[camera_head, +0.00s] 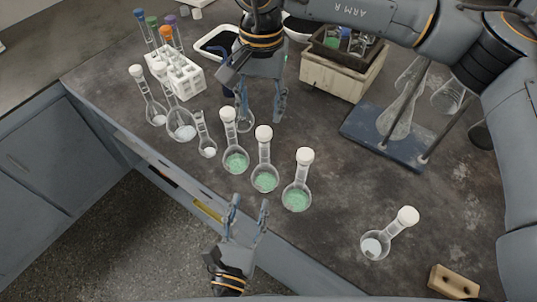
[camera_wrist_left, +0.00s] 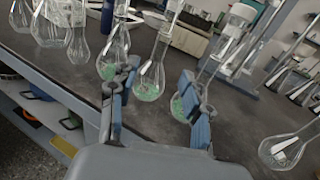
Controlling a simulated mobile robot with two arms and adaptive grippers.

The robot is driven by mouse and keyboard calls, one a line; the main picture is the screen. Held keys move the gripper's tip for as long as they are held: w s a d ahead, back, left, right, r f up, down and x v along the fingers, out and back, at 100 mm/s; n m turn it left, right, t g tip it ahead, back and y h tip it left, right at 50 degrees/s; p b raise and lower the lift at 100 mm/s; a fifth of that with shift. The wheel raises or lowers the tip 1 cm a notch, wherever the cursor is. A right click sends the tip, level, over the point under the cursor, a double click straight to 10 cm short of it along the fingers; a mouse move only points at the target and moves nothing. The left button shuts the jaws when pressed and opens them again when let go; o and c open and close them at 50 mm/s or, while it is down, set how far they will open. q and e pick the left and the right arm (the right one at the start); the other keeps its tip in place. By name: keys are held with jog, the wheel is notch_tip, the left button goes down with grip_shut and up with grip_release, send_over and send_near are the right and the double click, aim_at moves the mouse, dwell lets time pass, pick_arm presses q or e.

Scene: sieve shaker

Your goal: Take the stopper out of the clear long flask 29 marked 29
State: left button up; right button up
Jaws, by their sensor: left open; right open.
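Several clear long-necked flasks with white stoppers stand on the dark bench; no number 29 is readable, so I cannot tell which is flask 29. Three hold green granules: a left one (camera_head: 236,160), a middle one (camera_head: 264,178) and a right one (camera_head: 297,197). A lone flask (camera_head: 376,244) with a white stopper (camera_head: 408,216) and pale contents stands at the right. My left gripper (camera_head: 250,204) is open and empty, low in front of the green flasks; the middle one shows between its fingers in the left wrist view (camera_wrist_left: 149,84). My right gripper (camera_head: 261,112) is open, pointing down behind them.
More flasks with pale contents (camera_head: 182,132) stand at the left, beside a white rack (camera_head: 180,80) of colour-capped tubes. A blue stand (camera_head: 380,137) with glassware and a beige box (camera_head: 340,78) are behind. A wooden block (camera_head: 453,282) lies front right. The bench's front edge runs near my left gripper.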

aim_at(263, 162)
pick_arm(q)
jog(key=x, duration=1.3)
jog(key=shift+w+d, duration=0.25)
jog(key=shift+d, duration=0.05)
grip_shut()
